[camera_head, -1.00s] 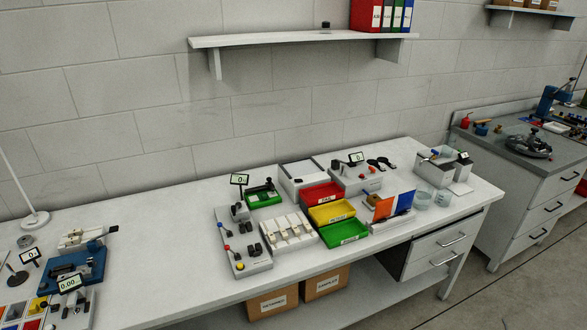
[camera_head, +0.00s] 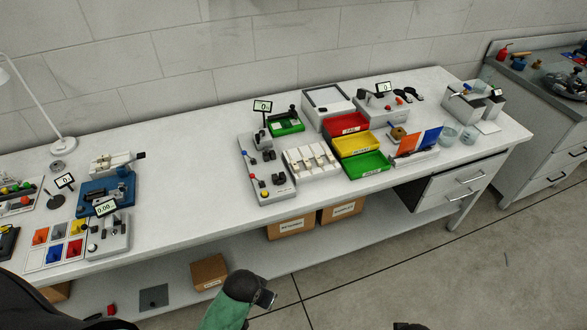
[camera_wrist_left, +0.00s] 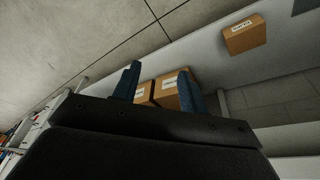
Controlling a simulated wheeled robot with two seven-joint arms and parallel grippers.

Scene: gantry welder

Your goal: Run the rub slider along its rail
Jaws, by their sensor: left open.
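I cannot tell for sure which bench device carries the rub slider. A grey unit with a small display (camera_head: 382,107) stands at the back right of the bench, and a blue-based unit (camera_head: 105,191) stands at the left. My left gripper (camera_wrist_left: 158,72) is open and empty in the left wrist view. Its two blue fingers stand apart, with cardboard boxes behind them. It is clear of all the bench devices. My right gripper cannot be made out in these views.
Red, yellow and green trays (camera_head: 363,164) and a white rack (camera_head: 311,167) fill the bench's middle. A grey unit with knobs (camera_head: 268,182) stands left of them. Cardboard boxes (camera_head: 292,228) sit on the lower shelf. The bench top (camera_head: 190,180) is bare between the left and middle devices.

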